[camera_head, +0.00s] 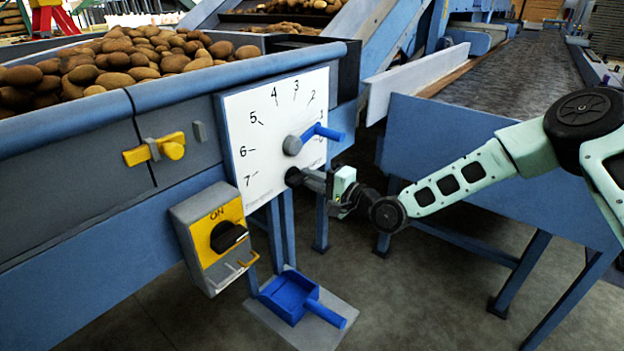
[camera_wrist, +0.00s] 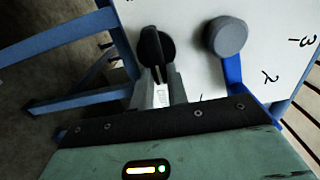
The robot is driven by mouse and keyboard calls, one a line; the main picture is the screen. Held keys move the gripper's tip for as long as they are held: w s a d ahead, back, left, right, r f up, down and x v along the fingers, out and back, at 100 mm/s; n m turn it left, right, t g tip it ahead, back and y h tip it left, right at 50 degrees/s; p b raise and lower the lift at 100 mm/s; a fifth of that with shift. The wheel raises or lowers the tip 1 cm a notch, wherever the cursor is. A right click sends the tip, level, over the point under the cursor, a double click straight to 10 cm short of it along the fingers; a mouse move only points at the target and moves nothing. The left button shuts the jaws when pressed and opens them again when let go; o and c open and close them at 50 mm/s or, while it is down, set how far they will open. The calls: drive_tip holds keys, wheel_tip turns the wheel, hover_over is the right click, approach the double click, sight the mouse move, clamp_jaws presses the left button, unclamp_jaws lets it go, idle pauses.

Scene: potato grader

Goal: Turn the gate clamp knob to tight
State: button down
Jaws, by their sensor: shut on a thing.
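The gate clamp knob (camera_head: 293,177) is a black knob low on the white dial plate (camera_head: 262,150), below the grey hub of the blue lever (camera_head: 317,135). In the wrist view the knob (camera_wrist: 154,45) shows as a dark disc with a raised grip bar pointing toward my fingers. My gripper (camera_head: 306,180) reaches in from the right and is shut on the knob; its fingertips (camera_wrist: 160,78) sit on both sides of the bar. The fingers hide part of the knob in both views. Tight or loose markings cannot be made out.
The blue lever also shows close beside my gripper in the wrist view (camera_wrist: 233,75). A grey switch box (camera_head: 205,262) with a black ON knob hangs lower left. A blue scoop (camera_head: 288,298) lies on a floor plate below. A blue conveyor frame (camera_head: 450,145) stands behind my arm.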

drive_tip(key=c, duration=1.4)
unclamp_jaws()
drive_tip(key=v, duration=1.7)
drive_tip(key=shift+s+d+f+p, duration=0.1)
drive_tip(key=shift+s+d+p, duration=0.1)
drive_tip(key=shift+p, duration=0.15)
